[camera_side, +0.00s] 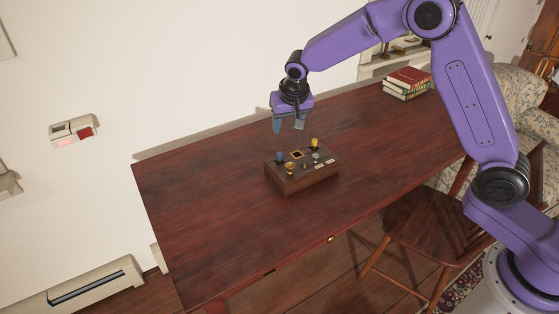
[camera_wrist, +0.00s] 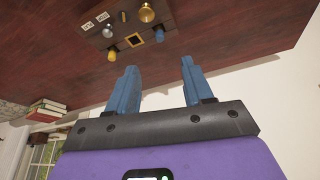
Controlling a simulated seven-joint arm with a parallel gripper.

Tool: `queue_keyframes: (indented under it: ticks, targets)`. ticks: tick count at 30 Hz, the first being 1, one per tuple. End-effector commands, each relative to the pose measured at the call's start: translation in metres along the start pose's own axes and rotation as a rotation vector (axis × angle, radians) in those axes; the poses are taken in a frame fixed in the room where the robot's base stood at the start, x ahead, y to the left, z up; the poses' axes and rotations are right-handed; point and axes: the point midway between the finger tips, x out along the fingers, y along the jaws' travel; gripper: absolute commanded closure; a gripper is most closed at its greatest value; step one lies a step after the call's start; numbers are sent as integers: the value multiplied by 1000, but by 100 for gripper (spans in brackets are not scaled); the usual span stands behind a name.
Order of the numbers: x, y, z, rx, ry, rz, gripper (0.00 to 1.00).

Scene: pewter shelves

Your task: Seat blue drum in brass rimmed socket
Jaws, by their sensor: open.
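The blue drum (camera_side: 280,157) stands upright at the back left corner of the dark wooden box's top; it also shows at the box's edge in the wrist view (camera_wrist: 168,25). The brass rimmed socket (camera_side: 297,154) is a dark square opening with a brass edge, beside the drum and towards the yellow piece; it also shows in the wrist view (camera_wrist: 134,39) and looks empty. My gripper (camera_side: 288,124) is open and empty, above the back of the box and apart from the drum. Its two blue fingers (camera_wrist: 158,68) show in the wrist view.
The box (camera_side: 290,186) also carries a yellow piece (camera_side: 315,142), a brass knob (camera_side: 290,167), a silver knob (camera_side: 315,156) and small white labels. It stands on a red-brown table (camera_side: 210,200), clear around it. Books (camera_side: 407,82) are stacked at the far right end.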

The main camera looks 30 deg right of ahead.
Motion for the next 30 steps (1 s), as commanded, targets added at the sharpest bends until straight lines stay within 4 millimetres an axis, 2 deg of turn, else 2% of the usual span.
queue_keyframes:
  ticks: [3, 8, 24, 30]
  targets:
    - [11, 2, -10, 49, 11, 9, 49]
    - [23, 4, -15, 67, 15, 13, 49]
    - [114, 6, -15, 66, 13, 14, 49]
    - [133, 5, -16, 67, 16, 11, 49]
